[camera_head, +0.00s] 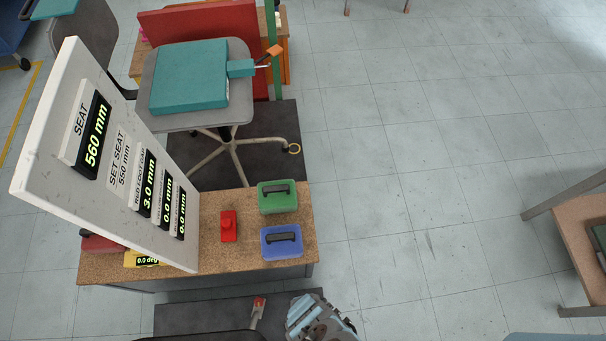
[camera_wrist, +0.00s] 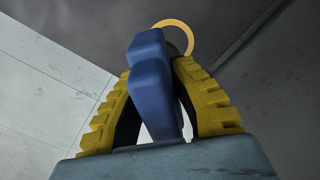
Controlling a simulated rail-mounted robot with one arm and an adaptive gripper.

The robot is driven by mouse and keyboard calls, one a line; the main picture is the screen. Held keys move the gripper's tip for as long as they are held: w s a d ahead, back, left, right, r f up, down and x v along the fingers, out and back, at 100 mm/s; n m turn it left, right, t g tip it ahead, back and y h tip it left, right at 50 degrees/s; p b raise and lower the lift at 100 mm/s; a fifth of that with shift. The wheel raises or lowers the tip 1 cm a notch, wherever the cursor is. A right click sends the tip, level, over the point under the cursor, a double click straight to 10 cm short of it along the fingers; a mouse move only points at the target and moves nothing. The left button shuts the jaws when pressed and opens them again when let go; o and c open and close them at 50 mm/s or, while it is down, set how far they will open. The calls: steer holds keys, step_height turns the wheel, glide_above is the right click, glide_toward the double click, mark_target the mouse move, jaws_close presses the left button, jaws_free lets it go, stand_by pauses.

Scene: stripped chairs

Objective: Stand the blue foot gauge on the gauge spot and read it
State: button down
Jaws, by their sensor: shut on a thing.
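The blue foot gauge (camera_wrist: 152,80) is a blue block between the yellow ribbed fingers of my gripper (camera_wrist: 165,95), which is shut on it in the wrist view. A yellow ring (camera_wrist: 178,36) shows beyond the gauge, by the edge of a dark mat, partly hidden by gauge and finger. A tilted white board (camera_head: 110,150) reads seat 560 mm, set seat 550 mm, red foot gap 3.0 mm and two lower displays 0.0 mm.
A workbench (camera_head: 215,262) holds a red gauge (camera_head: 228,226), a green case (camera_head: 277,196), a blue case (camera_head: 281,242) and a yellow level reading 0.0 deg (camera_head: 142,260). A chair with a teal pad (camera_head: 190,75) stands behind it. The floor at right is largely clear.

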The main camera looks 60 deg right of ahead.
steer(key=shift+w+f+b, duration=0.5)
steer(key=shift+f+b, duration=0.05)
steer(key=shift+f, duration=0.1)
steer(key=f+b, duration=0.2)
steer(key=shift+w+f+b, duration=0.3)
steer(key=shift+b, duration=0.05)
steer(key=shift+s+f+b, duration=0.2)
steer(key=shift+f+b, duration=0.15)
steer(key=shift+f, duration=0.05)
steer(key=shift+w+r, duration=0.1)
steer(key=shift+w, duration=0.05)
steer(key=shift+f, duration=0.25)
steer(key=c, duration=1.1)
jaws_free()
steer(key=shift+r, duration=0.1)
steer(key=shift+o, duration=0.2)
steer(key=shift+r, duration=0.1)
